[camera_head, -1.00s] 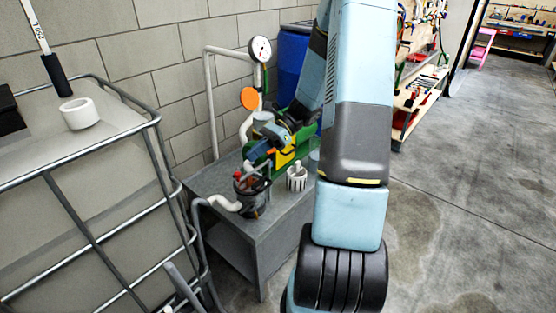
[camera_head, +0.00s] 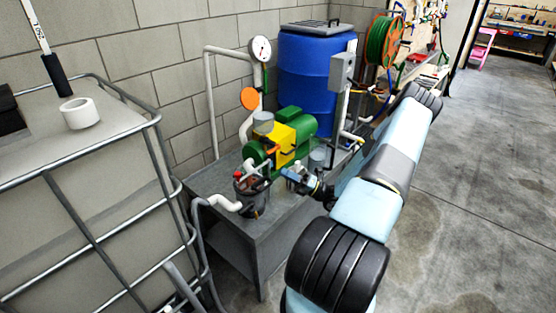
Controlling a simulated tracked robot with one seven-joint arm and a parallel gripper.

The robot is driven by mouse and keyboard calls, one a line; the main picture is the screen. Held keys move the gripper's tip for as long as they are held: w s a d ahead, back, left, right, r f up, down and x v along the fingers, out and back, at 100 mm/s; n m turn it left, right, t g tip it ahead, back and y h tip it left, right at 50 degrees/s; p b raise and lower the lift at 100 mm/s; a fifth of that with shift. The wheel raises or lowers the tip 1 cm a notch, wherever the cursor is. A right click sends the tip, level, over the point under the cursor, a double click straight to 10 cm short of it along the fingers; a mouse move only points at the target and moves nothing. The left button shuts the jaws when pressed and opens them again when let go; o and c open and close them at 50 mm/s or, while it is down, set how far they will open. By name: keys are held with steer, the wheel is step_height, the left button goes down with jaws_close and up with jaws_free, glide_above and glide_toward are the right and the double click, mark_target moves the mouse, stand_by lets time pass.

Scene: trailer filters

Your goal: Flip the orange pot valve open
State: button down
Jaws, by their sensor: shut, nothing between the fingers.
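The dark strainer pot (camera_head: 252,198) stands on the near part of the grey metal bench, with a white pipe on its left. Red and dark fittings (camera_head: 249,167) sit on its lid, and a small orange part shows low on its side. I cannot tell for sure which of these is the orange valve handle or how it is turned. My gripper (camera_head: 287,174) is to the right of the pot, in front of the pump, pointing left. It is shut and empty. It looks close to the pot, but I cannot tell whether it touches.
A green and yellow pump (camera_head: 298,126) stands behind my gripper. A gauge (camera_head: 260,48) and an orange disc (camera_head: 249,98) are on the pipes behind. A blue barrel (camera_head: 306,75) stands at the back. A caged tank (camera_head: 75,180) fills the left. Floor is clear at right.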

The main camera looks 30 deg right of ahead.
mark_target(274, 149)
steer(key=s+d+f+m+t+h, duration=0.1)
steer(key=d+f+m+t+h, duration=0.4)
steer(key=m, duration=0.5)
step_height(274, 149, down, 2)
steer(key=t+h, duration=0.2)
steer(key=h, duration=0.1)
steer(key=shift+s+f+t, duration=0.2)
steer(key=shift+t, duration=0.2)
steer(key=x, duration=1.4)
steer(key=shift+w, duration=0.15)
steer(key=shift+d+m+h, duration=0.1)
steer(key=shift+m+h, duration=0.7)
steer(key=shift+m, duration=0.1)
